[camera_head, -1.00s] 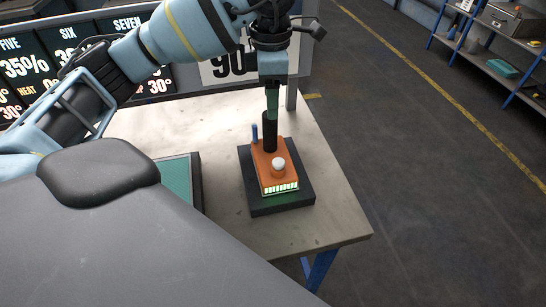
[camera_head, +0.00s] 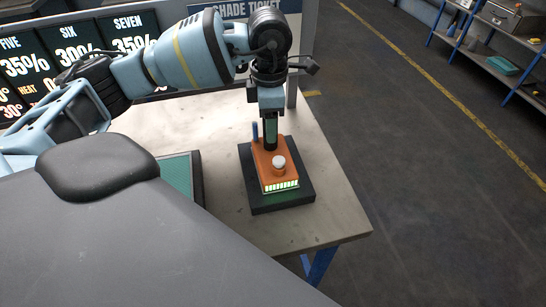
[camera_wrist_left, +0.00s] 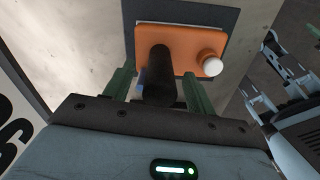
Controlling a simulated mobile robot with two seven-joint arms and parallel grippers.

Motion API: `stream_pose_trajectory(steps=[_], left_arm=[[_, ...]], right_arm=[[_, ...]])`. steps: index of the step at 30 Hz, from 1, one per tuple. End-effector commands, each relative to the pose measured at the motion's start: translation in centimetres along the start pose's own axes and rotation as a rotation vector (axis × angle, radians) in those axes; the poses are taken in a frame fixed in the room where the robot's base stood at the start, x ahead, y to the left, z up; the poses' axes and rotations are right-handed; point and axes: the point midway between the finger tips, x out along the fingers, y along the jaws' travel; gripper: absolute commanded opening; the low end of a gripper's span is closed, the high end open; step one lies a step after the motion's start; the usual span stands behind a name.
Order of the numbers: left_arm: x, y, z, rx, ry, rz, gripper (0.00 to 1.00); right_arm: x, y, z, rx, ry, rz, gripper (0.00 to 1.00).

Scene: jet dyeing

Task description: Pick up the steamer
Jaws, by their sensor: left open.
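The steamer (camera_head: 267,169) is an orange block with a white knob, a lit green strip and an upright black handle. It rests on a dark square pad (camera_head: 299,193) on the table. My left gripper (camera_head: 271,128) points down over the handle from above. In the left wrist view, its two green fingers (camera_wrist_left: 158,92) stand apart on either side of the black handle (camera_wrist_left: 159,68), with gaps showing. The orange body (camera_wrist_left: 181,38) and white knob lie beyond the fingertips. My right gripper is not in view.
The pale table (camera_head: 325,215) is clear right of the pad, ending at its right edge. A green-topped dark tray (camera_head: 176,173) lies left of the pad. Display boards (camera_head: 75,50) stand behind. Blue shelves (camera_head: 490,50) stand far right.

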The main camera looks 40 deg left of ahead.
Motion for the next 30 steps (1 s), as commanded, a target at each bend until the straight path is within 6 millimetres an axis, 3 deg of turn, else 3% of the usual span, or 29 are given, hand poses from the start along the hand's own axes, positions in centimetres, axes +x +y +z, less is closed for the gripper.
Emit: stream_pose_trajectory(steps=[1, 14, 30], left_arm=[[-0.02, 0.01, 0.0, 0.0, 0.0, 0.0, 0.55], [-0.06, 0.01, 0.01, 0.0, 0.0, 0.0, 0.0], [-0.1, 0.0, 0.01, 0.0, 0.0, 0.0, 0.0]], right_arm=[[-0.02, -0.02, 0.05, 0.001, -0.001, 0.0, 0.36], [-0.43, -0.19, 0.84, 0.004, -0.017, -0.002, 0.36], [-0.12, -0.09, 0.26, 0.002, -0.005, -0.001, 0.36]])
